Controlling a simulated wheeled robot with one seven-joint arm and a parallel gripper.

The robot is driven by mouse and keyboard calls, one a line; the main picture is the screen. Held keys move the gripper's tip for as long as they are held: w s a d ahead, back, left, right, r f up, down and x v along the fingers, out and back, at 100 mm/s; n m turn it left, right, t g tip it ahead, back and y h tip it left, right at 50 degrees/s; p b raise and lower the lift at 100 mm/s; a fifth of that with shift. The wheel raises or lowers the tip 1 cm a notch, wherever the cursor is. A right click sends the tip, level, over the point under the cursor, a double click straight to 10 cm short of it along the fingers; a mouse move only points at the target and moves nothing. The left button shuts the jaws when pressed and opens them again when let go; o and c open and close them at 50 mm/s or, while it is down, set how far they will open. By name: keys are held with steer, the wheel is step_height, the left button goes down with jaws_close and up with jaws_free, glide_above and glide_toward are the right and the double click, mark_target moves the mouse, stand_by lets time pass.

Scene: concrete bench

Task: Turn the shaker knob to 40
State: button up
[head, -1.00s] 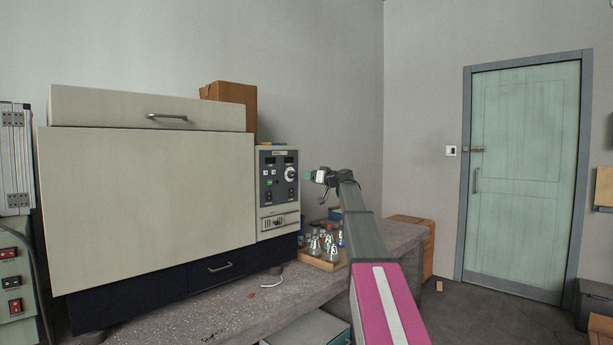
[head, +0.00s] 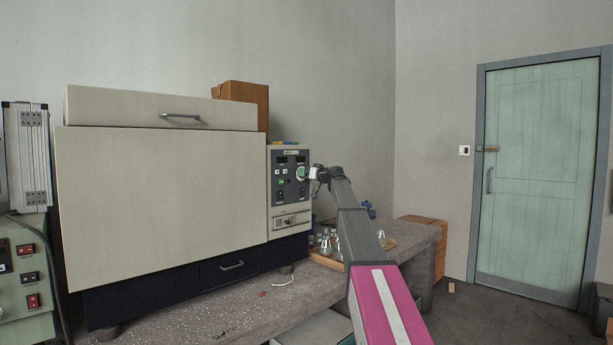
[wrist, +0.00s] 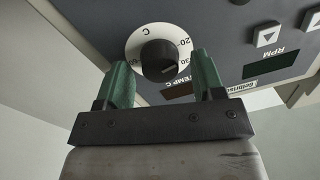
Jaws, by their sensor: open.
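The shaker (head: 160,180) is a large cream box on a dark base, with a grey control panel (head: 289,222) at its right end. The black knob (wrist: 159,56) sits on a white numbered dial (wrist: 134,45) in the wrist view, where 20 and 30 are readable and the picture is upside down. My gripper (wrist: 161,63) is open, with one green finger on each side of the knob in the picture. I cannot tell whether the fingers touch it. The knob's exact setting is unclear.
Small displays and buttons (wrist: 268,35) lie beside the dial. Glass flasks (head: 327,243) stand on a wooden tray on the concrete bench (head: 225,310), below my arm. A cardboard box (head: 240,103) stands behind the shaker.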

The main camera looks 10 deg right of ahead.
steer(key=c, duration=0.9)
steer(key=shift+m, duration=0.3)
steer(key=m, duration=1.3)
steer(key=m+t, duration=0.1)
steer(key=m, duration=0.5)
steer(key=shift+f+m, duration=0.25)
steer(key=shift+m, duration=0.15)
steer(key=shift+h, duration=0.4)
